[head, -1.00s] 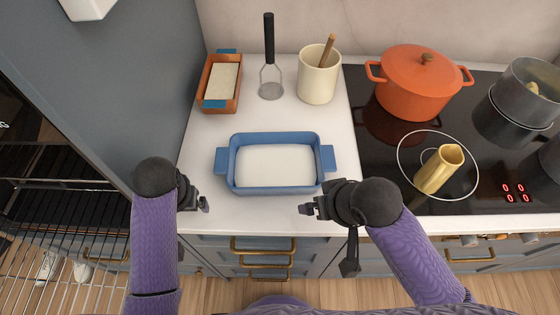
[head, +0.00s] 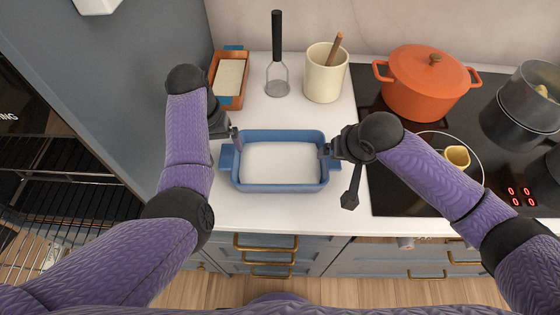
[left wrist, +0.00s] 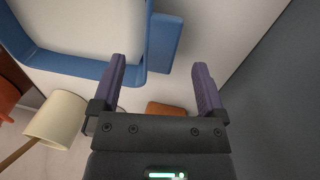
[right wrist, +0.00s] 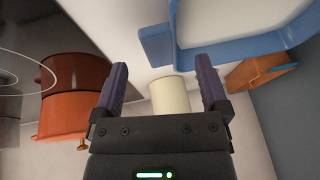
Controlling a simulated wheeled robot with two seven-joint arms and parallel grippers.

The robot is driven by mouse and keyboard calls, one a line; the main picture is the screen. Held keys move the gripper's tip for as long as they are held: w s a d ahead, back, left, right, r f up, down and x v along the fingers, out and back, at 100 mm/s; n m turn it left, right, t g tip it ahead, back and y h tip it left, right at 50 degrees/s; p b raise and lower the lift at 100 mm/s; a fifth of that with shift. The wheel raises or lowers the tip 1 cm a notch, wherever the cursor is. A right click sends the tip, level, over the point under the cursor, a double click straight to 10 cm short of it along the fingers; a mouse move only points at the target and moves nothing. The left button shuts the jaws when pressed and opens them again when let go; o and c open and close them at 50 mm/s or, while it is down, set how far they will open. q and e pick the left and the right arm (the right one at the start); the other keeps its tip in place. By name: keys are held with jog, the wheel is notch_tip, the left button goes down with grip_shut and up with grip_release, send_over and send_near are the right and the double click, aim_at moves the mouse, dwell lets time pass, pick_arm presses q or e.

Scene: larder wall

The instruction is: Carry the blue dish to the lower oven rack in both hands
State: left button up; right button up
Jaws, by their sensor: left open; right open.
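The blue dish (head: 280,187), rectangular with a pale inside and a handle at each end, stands on the white counter. My left gripper (head: 238,140) is open at its left handle (head: 227,158). In the left wrist view that handle (left wrist: 163,42) shows between the fingertips, with room either side. My right gripper (head: 325,151) is open at the right end and partly covers the right handle. In the right wrist view that handle (right wrist: 156,46) lies between and just beyond the fingertips. Dark oven racks (head: 75,177) show at far left, partly hidden by my left arm.
Behind the dish stand an orange loaf dish (head: 217,73), a masher (head: 278,60) and a cream crock (head: 324,80). A grey panel (head: 140,70) borders the counter's left.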

aim_at(227, 156)
pick_arm(q)
jog(key=f, duration=0.4)
jog(key=d+f, duration=0.1)
jog(key=f, duration=0.1)
jog(key=shift+f, duration=0.2)
pick_arm(e)
jog(key=x, duration=0.6)
jog(key=shift+w+f, duration=0.1)
jog(key=shift+f, duration=0.1)
pick_arm(q)
grip_shut()
pick_arm(e)
grip_shut()
jog(key=shift+a, duration=0.1)
